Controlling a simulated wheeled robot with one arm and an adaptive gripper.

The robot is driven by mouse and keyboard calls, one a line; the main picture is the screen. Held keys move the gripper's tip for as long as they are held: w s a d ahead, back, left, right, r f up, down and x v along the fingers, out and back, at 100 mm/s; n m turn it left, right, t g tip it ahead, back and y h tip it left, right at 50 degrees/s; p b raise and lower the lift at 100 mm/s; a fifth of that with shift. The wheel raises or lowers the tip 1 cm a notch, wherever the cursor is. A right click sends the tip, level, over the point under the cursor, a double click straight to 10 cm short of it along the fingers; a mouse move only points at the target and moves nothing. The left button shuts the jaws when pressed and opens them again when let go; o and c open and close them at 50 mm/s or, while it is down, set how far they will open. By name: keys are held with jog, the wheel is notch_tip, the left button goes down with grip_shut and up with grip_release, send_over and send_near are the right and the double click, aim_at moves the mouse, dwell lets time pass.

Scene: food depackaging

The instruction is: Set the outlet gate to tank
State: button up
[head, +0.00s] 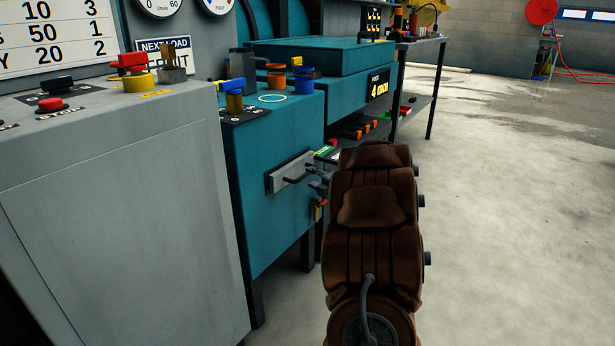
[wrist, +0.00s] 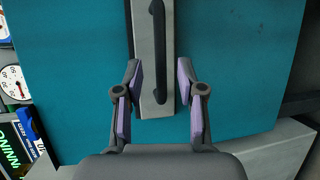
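The outlet gate appears to be the grey plate (head: 275,181) with a dark bar handle (head: 296,179) on the side of the teal machine, left of my arm in the head view. In the wrist view the plate (wrist: 141,40) runs down from the top edge, with the dark handle (wrist: 157,50) along it. My gripper (wrist: 159,68) is open, its purple-padded fingers on either side of the handle's lower part. I see no finger contact with the handle; the depth between them is unclear. In the head view my gripper (head: 322,183) is small and partly hidden by my arm.
A green-and-white label (head: 325,152) sits beside the plate. A grey cabinet (head: 120,190) with a red button stands at left. A shelf table (head: 415,105) stands behind. The concrete floor (head: 520,200) at right is clear.

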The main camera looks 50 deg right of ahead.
jog(key=v, duration=0.7)
dwell(0.5)
notch_tip(320, 180, up, 12)
jog(key=w+a+m+g+h+p, duration=0.3)
jog(key=m+p, duration=0.1)
jog(key=p, duration=0.6)
jog(key=s+a+r+m+g+p, duration=0.2)
jog(key=a+r+m+g+p, duration=0.3)
jog(key=a+r+p, duration=0.4)
jog(key=s+a+r+m+g+y+p, duration=0.2)
jog(key=s+a+p, duration=0.5)
jog(key=a, duration=0.5)
jog(key=s+a+r+m+g+y+p, duration=0.2)
jog(key=s+a+r+g+p, duration=0.2)
jog(key=s+a+r+p, duration=0.3)
jog(key=s+a+r+m+g+y+p, duration=0.2)
jog(key=s+a+p, duration=0.5)
jog(key=s+a, duration=0.7)
jog(key=a+r+g+y, duration=0.1)
jog(key=a+r, duration=0.1)
jog(key=a, duration=0.1)
jog(key=shift+a+r+m, duration=0.35)
jog(key=shift+r+m, duration=0.05)
